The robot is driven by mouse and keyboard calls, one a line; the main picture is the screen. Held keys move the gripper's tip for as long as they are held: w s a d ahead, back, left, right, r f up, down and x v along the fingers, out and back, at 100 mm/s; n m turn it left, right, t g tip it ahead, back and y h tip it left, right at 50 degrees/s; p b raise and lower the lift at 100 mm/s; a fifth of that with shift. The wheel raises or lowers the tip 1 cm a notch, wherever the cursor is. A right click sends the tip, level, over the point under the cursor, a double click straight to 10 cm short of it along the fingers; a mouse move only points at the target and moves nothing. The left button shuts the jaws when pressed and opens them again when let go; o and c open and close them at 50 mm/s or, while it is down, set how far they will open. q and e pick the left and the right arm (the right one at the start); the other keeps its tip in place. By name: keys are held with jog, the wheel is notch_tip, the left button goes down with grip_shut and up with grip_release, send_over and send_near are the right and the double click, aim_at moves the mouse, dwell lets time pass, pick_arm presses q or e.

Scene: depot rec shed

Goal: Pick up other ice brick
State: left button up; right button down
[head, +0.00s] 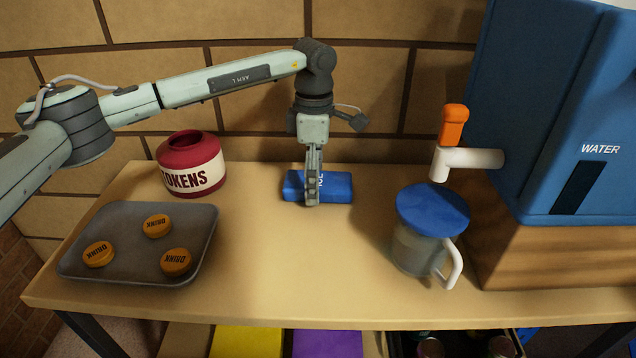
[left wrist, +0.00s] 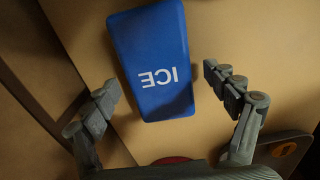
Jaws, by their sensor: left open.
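A blue ice brick (head: 336,188) lies flat on the table near the back wall, with white ICE lettering. It also shows in the left wrist view (left wrist: 152,50), lying between the lines of the two fingers. My left gripper (head: 312,200) points down at the brick and hides part of its middle in the head view. In the left wrist view its fingers (left wrist: 162,82) are spread apart, one on either side of the brick's lettered end, with visible gaps to it. It holds nothing. My right gripper is in neither view.
A red TOKENS jar (head: 190,165) and a grey tray (head: 135,275) with three orange DRINK tokens stand at left. A jug (head: 415,250) with a blue lid stands at right under the orange-handled tap (head: 468,158) of the blue WATER dispenser (head: 580,110). The table's front middle is clear.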

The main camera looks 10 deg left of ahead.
pick_arm(q)
jog(key=shift+f, duration=0.15)
jog(key=shift+c, duration=0.5)
jog(key=c, duration=1.4)
jog(key=shift+c, duration=0.2)
